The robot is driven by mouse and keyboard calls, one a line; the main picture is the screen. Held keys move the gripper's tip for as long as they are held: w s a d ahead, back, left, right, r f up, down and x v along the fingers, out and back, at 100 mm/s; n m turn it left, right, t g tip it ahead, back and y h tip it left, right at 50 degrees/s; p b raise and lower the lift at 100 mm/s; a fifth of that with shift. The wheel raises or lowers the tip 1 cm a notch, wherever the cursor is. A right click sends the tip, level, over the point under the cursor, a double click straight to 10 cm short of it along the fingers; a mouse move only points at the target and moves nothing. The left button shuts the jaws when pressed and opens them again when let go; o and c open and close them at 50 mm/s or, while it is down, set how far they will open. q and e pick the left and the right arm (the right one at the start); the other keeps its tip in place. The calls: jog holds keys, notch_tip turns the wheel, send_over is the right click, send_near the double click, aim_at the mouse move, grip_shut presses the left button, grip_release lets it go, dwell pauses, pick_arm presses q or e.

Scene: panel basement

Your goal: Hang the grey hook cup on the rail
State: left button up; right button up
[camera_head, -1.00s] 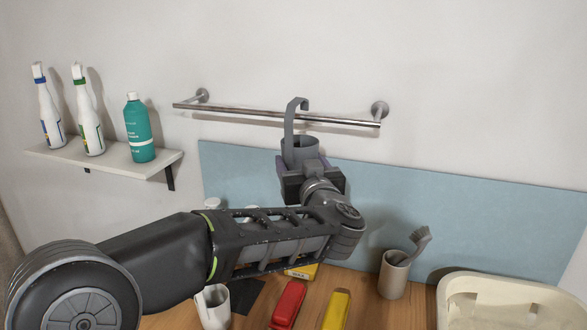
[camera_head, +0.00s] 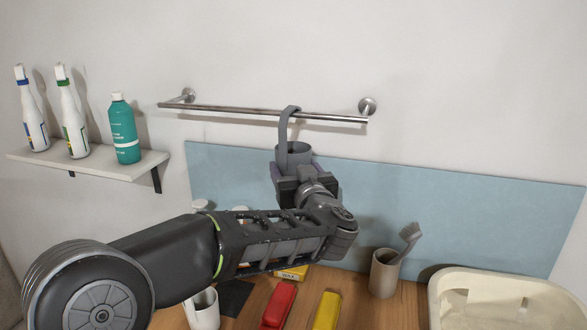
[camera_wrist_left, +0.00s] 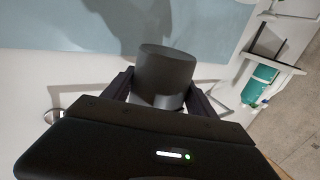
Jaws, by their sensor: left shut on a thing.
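The grey hook cup (camera_head: 293,152) is upright, with its tall curved hook at the rail (camera_head: 240,110), right of the rail's middle. The top of the hook is level with the bar and appears to lie over it; I cannot tell whether it bears on it. My left gripper (camera_head: 290,176) is shut on the cup body from below and in front. In the left wrist view the grey cup (camera_wrist_left: 164,75) sits between the two dark fingers, and its hook is hidden there. My right gripper is not in view.
A white shelf (camera_head: 100,165) with several bottles is on the left wall. On the counter stand a brush holder (camera_head: 384,274), a white mug (camera_head: 203,310), a red object (camera_head: 279,305), a yellow one (camera_head: 327,310) and a cream basin (camera_head: 500,300). The blue panel (camera_head: 450,210) lies below the rail.

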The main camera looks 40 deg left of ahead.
pick_arm(q)
jog(key=o, duration=1.5)
jog(key=shift+c, duration=0.2)
jog(key=b+v, duration=0.1)
jog(key=v, duration=0.6)
jog(key=shift+s+d, duration=0.25)
jog(key=shift+d, duration=0.05)
